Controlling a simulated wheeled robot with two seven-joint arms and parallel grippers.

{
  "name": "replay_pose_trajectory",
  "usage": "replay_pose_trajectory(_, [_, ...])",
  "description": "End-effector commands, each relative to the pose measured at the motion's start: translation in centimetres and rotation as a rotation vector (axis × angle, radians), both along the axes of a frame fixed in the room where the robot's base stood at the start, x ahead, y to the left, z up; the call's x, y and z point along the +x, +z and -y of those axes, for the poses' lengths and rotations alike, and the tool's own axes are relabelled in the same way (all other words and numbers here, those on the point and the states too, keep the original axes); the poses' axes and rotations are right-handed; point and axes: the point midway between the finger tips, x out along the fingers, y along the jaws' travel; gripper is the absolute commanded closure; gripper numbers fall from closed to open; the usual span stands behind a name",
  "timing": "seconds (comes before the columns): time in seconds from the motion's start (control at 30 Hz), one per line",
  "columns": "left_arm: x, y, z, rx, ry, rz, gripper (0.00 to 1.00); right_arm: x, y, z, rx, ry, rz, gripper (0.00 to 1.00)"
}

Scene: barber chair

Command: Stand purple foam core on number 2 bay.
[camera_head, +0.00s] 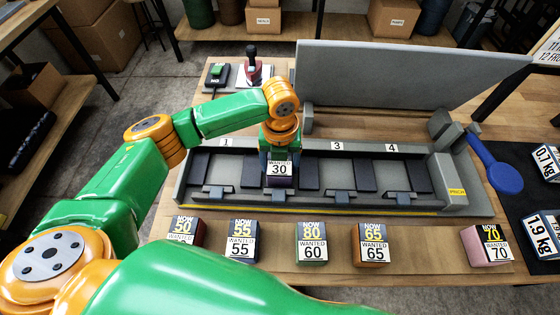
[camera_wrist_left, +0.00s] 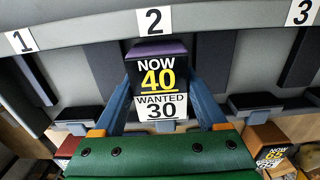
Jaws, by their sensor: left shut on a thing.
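The purple foam core (camera_head: 279,183) is a block labelled WANTED 30 on its front. In the left wrist view the purple foam core (camera_wrist_left: 160,85) shows a purple top and the label NOW 40, WANTED 30. My left gripper (camera_head: 279,165) is shut on it, with one blue finger on each side. The block is upright at the number 2 bay, under the number 2 plate (camera_wrist_left: 154,21). In the head view my arm hides that plate. I cannot tell whether the block's base touches the bay floor. My right gripper is out of view.
The grey fixture (camera_head: 450,190) has bays 1, 3 and 4 without blocks and a raised grey lid (camera_head: 400,85). Several labelled blocks, such as the 60 block (camera_head: 312,243), stand along the front. A blue paddle (camera_head: 497,170) lies at right.

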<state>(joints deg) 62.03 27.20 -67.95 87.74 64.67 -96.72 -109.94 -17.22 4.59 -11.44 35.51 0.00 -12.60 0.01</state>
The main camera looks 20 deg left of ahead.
Motion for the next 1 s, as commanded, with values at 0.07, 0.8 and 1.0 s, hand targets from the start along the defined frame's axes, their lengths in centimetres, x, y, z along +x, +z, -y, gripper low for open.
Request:
replay_pose_trajectory(0.07, [0.0, -0.1, 0.0, 0.000, 0.000, 0.000, 0.84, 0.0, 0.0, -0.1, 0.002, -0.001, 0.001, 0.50])
replay_pose_trajectory(0.8, [0.1, 5.6, 0.1, -0.002, 0.001, 0.006, 0.00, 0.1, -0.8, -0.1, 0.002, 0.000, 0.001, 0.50])
replay_pose_trajectory(1.0, [0.1, 10.5, 0.1, -0.001, 0.002, 0.003, 0.00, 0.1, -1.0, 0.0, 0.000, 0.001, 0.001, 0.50])
